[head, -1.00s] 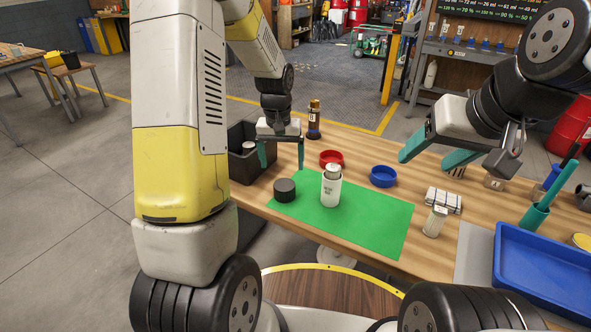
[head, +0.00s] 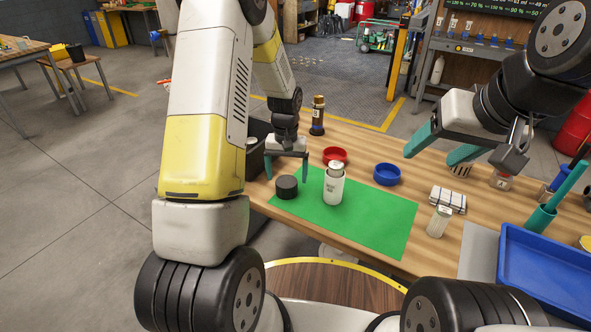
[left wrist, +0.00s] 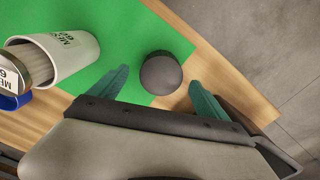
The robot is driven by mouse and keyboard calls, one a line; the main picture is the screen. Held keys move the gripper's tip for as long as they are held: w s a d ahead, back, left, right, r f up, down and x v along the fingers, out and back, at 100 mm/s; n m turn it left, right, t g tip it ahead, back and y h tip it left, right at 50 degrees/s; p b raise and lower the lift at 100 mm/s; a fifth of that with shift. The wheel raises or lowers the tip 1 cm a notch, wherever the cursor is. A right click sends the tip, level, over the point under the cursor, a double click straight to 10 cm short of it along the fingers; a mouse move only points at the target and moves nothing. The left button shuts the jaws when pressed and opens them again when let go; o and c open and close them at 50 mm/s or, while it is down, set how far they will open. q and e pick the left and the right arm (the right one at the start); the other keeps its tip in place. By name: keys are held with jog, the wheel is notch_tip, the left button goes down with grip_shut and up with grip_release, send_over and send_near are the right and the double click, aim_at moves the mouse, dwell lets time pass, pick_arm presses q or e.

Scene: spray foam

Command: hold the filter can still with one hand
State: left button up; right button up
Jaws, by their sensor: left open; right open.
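The white filter can (head: 334,190) stands upright on the green mat (head: 375,223), with a grey-topped cylinder showing at its mouth. It also shows at the left of the left wrist view (left wrist: 78,52). A round black cap (head: 287,190) lies on the mat left of the can; it shows in the left wrist view (left wrist: 161,72). My left gripper (head: 289,172) is open and empty, pointing down just behind and above the cap, left of the can and apart from it. My right gripper (head: 432,148) is open and empty, well to the can's right, above the table.
Red (head: 335,154) and blue (head: 387,174) round dishes sit behind the can, and a brown bottle (head: 317,117) stands farther back. A pale cylinder (head: 438,222), a striped bundle (head: 450,199) and a blue tray (head: 540,285) are at right. The mat's right part is clear.

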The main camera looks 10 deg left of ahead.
aim_at(286, 182)
pick_arm(q)
jog(key=shift+f, duration=0.1)
notch_tip(286, 182, down, 5)
jog(key=shift+a, duration=0.15)
dwell(0.3)
jog(key=c, duration=1.4)
jog(key=shift+c, duration=0.2)
